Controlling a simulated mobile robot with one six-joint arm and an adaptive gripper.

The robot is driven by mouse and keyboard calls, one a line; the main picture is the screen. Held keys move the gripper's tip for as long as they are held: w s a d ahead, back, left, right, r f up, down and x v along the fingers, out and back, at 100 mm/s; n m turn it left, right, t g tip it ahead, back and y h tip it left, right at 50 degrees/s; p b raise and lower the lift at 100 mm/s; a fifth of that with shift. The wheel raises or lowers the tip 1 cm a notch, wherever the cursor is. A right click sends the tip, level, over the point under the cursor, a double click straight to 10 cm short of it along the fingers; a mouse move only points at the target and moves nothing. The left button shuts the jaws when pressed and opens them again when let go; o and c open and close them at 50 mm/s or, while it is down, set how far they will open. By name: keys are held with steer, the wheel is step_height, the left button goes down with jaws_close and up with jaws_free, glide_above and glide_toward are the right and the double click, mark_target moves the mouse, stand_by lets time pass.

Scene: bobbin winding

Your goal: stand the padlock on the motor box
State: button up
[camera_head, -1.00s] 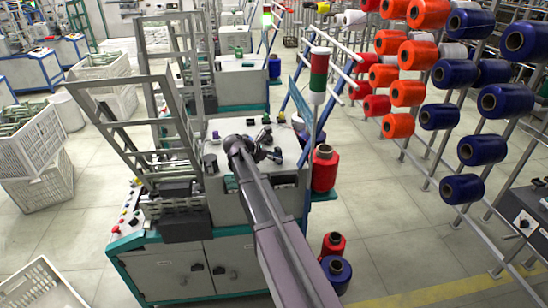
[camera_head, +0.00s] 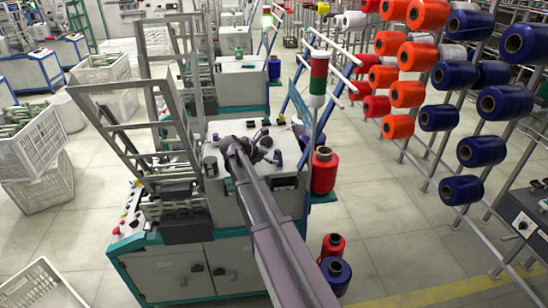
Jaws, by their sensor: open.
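My gripper (camera_head: 264,153) is over the grey top of the near winding machine (camera_head: 225,205), at its right-hand part. It is small and dark in this view, partly behind my wrist, and its jaws are open.
A tilted metal frame (camera_head: 140,125) rises at the machine's left. A red-green signal lamp (camera_head: 319,75) and a red bobbin (camera_head: 324,170) stand at its right. A rack of orange and blue bobbins (camera_head: 454,117) fills the right. White crates (camera_head: 38,150) stand left. Floor between is clear.

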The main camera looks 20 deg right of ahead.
steer(key=p+v, duration=0.4)
steer(key=v, duration=0.4)
steer(key=shift+a+r, duration=0.15)
steer(key=shift+r, duration=0.15)
steer(key=shift+p+v, duration=0.65)
steer(key=shift+v, duration=0.3)
steer(key=shift+s+f, duration=0.1)
steer(key=shift+f, duration=0.05)
steer(key=s+a+f+m+y, duration=0.2)
steer(key=s+a+m+y, duration=0.1)
steer(key=s+m, duration=0.3)
steer(key=s+a+f+m+g+y, duration=0.1)
steer(key=s+a+f+m+y, duration=0.2)
steer(key=s+m, duration=0.4)
steer(key=s+a+f+m+y, duration=0.3)
steer(key=s+a+m+y, duration=0.2)
steer(key=s, duration=0.6)
steer(key=shift+m, duration=0.7)
steer(key=shift+a+f, duration=0.1)
